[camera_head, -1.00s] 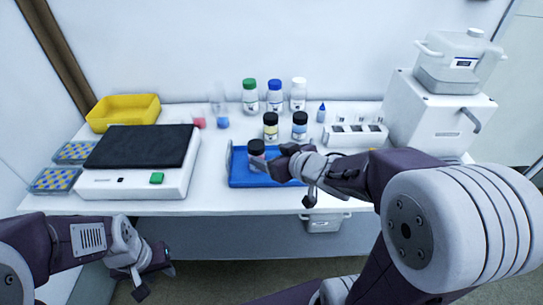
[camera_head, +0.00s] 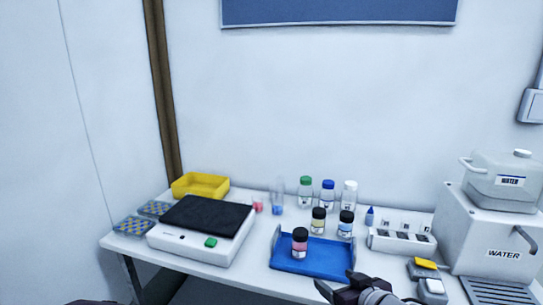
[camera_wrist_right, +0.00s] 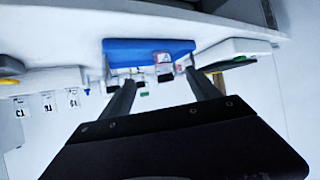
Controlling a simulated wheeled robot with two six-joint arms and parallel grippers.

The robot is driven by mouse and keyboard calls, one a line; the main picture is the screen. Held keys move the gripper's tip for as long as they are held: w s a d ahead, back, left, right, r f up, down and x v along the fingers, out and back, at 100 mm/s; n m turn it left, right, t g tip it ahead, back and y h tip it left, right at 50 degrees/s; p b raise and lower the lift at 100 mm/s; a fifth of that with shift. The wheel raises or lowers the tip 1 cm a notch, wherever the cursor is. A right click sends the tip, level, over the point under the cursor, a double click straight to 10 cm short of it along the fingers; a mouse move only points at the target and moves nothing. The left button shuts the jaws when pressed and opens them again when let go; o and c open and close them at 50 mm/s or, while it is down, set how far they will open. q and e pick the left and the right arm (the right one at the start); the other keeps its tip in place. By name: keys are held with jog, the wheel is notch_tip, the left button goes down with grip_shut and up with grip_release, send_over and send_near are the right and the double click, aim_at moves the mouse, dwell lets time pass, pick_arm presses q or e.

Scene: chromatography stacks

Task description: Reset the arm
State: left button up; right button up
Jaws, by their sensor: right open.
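My right gripper (camera_head: 337,281) is at the bottom edge of the head view, in front of the blue tray (camera_head: 290,266). It is open and empty. In the right wrist view its two fingers (camera_wrist_right: 161,80) stand apart, with the blue tray (camera_wrist_right: 125,51) beyond them. The black-capped bottle with pink contents (camera_head: 300,245) stands upright on the tray, apart from the gripper. My left gripper is out of view.
Black-capped yellow (camera_head: 318,222) and blue (camera_head: 346,226) bottles stand behind the tray. A balance-like device (camera_head: 190,247) and yellow bin (camera_head: 200,188) are left. A white rack (camera_head: 402,241) and water unit (camera_head: 492,240) are right.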

jog(key=s+d+f+m+g+h, duration=0.2)
jog(key=s+f+m+g+h, duration=0.2)
jog(key=s+f+g, duration=0.85)
pick_arm(q)
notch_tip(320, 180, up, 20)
jog(key=p, duration=1.9)
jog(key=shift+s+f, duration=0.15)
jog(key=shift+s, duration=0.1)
pick_arm(e)
jog(key=s+r+t, duration=0.2)
jog(key=s+r, duration=0.2)
jog(key=r, duration=1.3)
jog(key=shift+y, duration=0.3)
